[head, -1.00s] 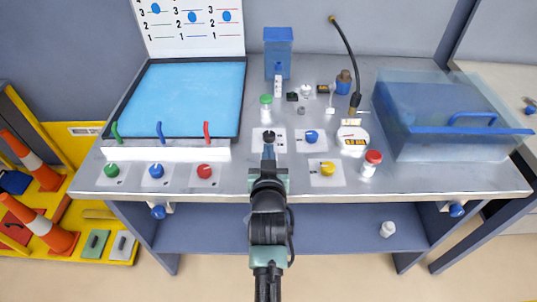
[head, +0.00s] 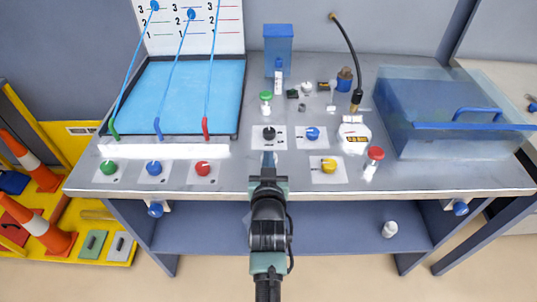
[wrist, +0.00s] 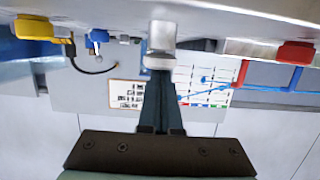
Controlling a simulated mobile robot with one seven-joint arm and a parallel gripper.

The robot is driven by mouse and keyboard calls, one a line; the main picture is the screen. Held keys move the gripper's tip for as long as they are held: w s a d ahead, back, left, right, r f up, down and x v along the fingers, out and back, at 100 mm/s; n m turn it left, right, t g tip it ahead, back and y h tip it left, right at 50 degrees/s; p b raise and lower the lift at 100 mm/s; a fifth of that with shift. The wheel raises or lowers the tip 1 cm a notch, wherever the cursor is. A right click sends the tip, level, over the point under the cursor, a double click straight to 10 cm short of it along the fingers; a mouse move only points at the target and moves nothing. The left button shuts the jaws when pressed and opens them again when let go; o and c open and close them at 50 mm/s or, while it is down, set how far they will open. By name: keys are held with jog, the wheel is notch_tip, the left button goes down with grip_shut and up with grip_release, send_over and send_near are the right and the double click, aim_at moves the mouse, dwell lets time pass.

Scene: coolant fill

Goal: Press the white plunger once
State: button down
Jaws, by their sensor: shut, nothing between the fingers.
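My gripper (head: 268,160) is shut and empty, low at the front middle of the bench. Its fingers (wrist: 160,95) also show in the wrist view, with a pale grey cylinder at their tips that I cannot identify surely. A black knob (head: 269,133) on a white plate is just beyond the fingertips in the head view. A small white piece (head: 307,88) stands further back on the bench, well apart from my gripper. It may be the white plunger, but it is too small to be sure.
Blue (head: 312,133) and yellow (head: 328,166) knobs are to the right, a red knob (head: 203,168) to the left. A green-capped bottle (head: 265,107) and a red-capped bottle (head: 371,165) stand nearby. A clear blue box (head: 445,140) fills the right side.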

jog(key=shift+r+p, duration=0.3)
jog(key=shift+p, duration=0.1)
jog(key=s+r+p, duration=0.1)
jog(key=s+r, duration=0.5)
jog(key=s, duration=0.3)
jog(key=shift+s+p, duration=0.35)
jog(key=shift+s, duration=0.05)
dwell(0.5)
notch_tip(320, 180, up, 28)
jog(key=t, duration=0.6)
jog(key=s+r+t, duration=0.2)
jog(key=s+r, duration=0.2)
jog(key=r, duration=0.4)
jog(key=s+r+t+p, duration=0.1)
jog(key=s+r, duration=0.3)
jog(key=r, duration=0.4)
jog(key=s+r+t, duration=0.3)
jog(key=s+r, duration=0.2)
jog(key=r, duration=0.3)
